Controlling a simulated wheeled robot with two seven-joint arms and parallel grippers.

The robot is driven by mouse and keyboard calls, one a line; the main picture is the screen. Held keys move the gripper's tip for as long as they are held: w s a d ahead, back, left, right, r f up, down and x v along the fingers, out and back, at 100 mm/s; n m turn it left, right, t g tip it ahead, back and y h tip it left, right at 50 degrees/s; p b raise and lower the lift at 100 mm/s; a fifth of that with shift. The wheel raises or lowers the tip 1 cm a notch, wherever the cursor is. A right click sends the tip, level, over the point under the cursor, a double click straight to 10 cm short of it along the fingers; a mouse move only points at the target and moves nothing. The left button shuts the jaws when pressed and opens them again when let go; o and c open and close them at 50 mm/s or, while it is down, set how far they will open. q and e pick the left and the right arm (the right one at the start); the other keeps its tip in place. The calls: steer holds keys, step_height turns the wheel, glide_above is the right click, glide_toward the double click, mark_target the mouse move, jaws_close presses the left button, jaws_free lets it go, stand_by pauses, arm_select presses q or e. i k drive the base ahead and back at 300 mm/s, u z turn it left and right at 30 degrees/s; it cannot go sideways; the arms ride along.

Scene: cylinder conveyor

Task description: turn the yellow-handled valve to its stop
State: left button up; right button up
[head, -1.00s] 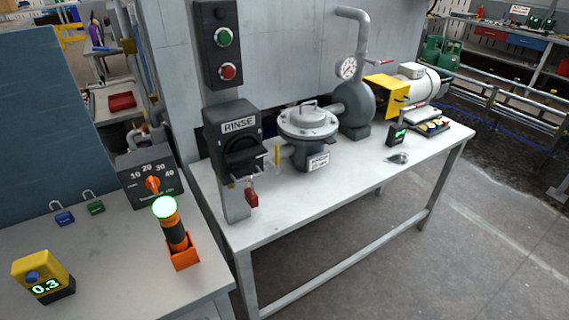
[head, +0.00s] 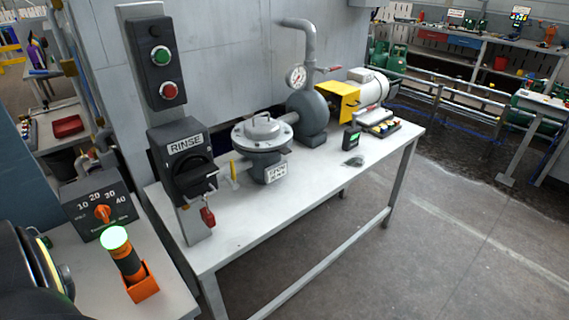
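The yellow-handled valve (head: 233,171) is small in the head view. Its thin yellow handle stands roughly upright between the black RINSE switch box and the grey flanged vessel. The valve body under the handle is too small to make out clearly. Neither of my gripper's fingers shows in the head view.
The RINSE switch (head: 184,165) with a red padlock (head: 207,217) stands left of the valve. The flanged vessel (head: 262,135) is close on its right, the pump (head: 307,112) behind. The grey bench (head: 290,200) has bare room in front. An orange holder (head: 142,285) stands lower left.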

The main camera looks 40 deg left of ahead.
mark_target(235, 185)
steer(key=z, duration=0.05)
steer(key=i, duration=2.7)
steer(key=u, duration=3.7)
